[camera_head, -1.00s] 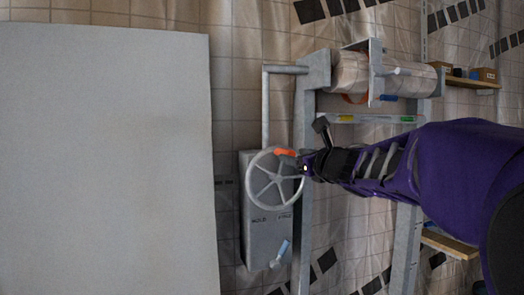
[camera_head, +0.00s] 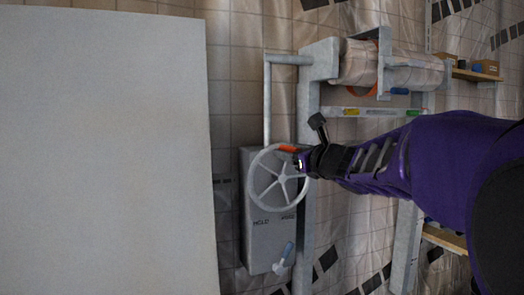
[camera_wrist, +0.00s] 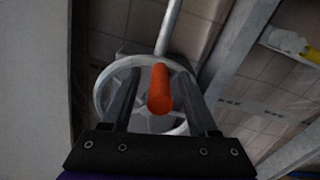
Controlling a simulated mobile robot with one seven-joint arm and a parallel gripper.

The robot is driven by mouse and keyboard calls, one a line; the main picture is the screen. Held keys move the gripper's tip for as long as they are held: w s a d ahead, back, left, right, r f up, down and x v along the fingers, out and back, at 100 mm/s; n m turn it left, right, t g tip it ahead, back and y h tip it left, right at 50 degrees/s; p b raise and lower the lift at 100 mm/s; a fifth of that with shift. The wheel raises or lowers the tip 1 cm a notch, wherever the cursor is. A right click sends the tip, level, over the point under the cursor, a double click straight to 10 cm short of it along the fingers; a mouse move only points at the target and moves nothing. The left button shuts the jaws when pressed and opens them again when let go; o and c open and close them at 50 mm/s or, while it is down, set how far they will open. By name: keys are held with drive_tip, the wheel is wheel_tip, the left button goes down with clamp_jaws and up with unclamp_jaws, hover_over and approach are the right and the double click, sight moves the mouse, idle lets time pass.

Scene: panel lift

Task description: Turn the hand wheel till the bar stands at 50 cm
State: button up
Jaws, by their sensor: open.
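The hand wheel (camera_head: 253,190) is pale grey with several spokes and stands in front of a grey box (camera_head: 262,238). Its orange handle (camera_head: 287,149) is at the wheel's top. My gripper (camera_head: 298,161) is at the wheel's upper right, close to the handle. In the wrist view the open fingers of my gripper (camera_wrist: 158,80) lie either side of the orange handle (camera_wrist: 160,92), with gaps showing. The wheel (camera_wrist: 100,98) shows behind them. A horizontal bar (camera_head: 385,112) with yellow and green marks spans the frame; I cannot read its height.
A large pale panel (camera_head: 105,150) fills the left. A grey upright (camera_head: 307,230) stands just right of the wheel. A wrapped roll (camera_head: 415,75) sits above the bar. A shelf (camera_head: 470,75) is far right.

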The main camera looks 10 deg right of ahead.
clamp_jaws()
idle(1.4)
